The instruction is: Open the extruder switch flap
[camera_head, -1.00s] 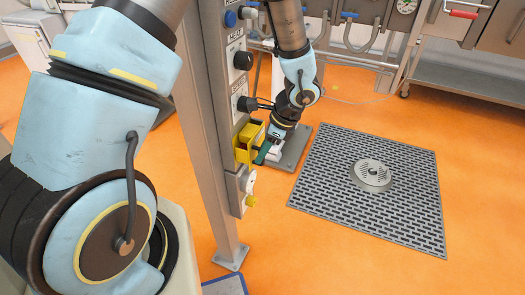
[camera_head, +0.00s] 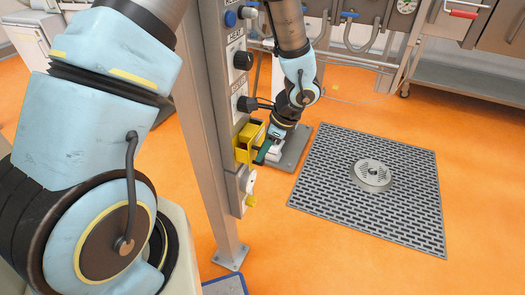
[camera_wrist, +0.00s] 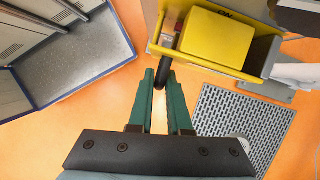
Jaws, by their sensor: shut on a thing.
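The yellow extruder switch housing (camera_head: 243,156) is on the side of the grey post, below a row of labelled knobs. In the wrist view, its yellow frame (camera_wrist: 212,65) surrounds a yellow block (camera_wrist: 215,38) with dark lettering at its top edge. A black rod (camera_wrist: 179,53) with a reddish part at its base sticks out beside the block. My gripper (camera_wrist: 164,78) has green fingers closed on the rod's end. In the head view, my gripper (camera_head: 263,152) is at the housing's right side and partly hidden. I cannot tell which yellow part is the flap.
The grey post (camera_head: 213,150) stands close by on the left. A floor grate (camera_head: 375,215) with a round drain cover lies to the right. Orange floor around it is clear.

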